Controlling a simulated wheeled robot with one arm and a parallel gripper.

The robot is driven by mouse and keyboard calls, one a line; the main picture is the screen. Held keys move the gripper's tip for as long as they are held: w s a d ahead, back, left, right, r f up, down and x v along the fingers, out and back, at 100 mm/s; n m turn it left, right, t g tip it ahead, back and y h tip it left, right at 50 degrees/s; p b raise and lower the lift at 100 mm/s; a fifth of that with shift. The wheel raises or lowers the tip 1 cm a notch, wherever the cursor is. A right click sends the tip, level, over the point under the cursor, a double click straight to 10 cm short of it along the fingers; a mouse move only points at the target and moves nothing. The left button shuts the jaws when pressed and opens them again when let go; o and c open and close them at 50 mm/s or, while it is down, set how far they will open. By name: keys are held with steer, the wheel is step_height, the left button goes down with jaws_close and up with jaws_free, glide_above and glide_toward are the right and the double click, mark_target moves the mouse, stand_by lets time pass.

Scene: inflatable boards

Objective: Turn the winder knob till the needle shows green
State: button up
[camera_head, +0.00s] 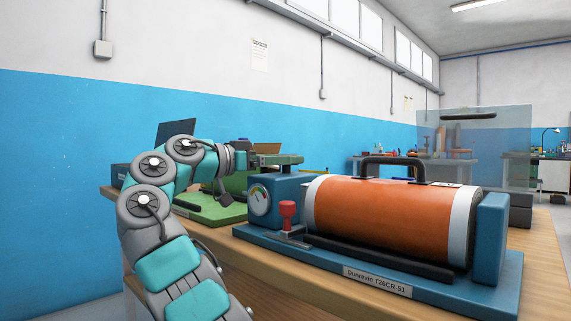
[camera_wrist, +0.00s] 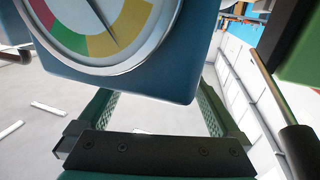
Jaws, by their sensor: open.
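The blue-and-orange machine has a round gauge (camera_head: 259,200) on its left end block. My gripper (camera_head: 282,159) is open and empty, above and behind the end block in the head view.
The orange cylinder (camera_head: 385,217) with a black handle (camera_head: 392,161) fills the right of the blue base (camera_head: 470,298). A green machine (camera_head: 205,207) sits behind my arm on the wooden bench (camera_head: 545,255). A clear panel (camera_head: 475,150) stands at the back right.

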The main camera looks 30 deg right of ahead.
steer(key=shift+d, duration=0.8)
steer(key=shift+c, duration=0.2)
steer(key=c, duration=1.3)
steer(key=g+p, duration=0.1)
steer(key=p, duration=0.1)
steer(key=m+g+p, duration=0.1)
steer(key=p, duration=0.1)
steer(key=shift+w+r, duration=0.15)
steer(key=shift+r, duration=0.25)
steer(key=m+g+p, duration=0.1)
steer(key=g+p, duration=0.1)
steer(key=p, duration=0.1)
steer(key=shift+f+m, duration=0.15)
steer(key=shift+m, duration=0.15)
steer(key=shift+f+g+p, duration=0.15)
steer(key=shift+g+p, duration=0.25)
steer(key=shift+p, duration=0.1)
steer(key=shift+f, duration=0.1)
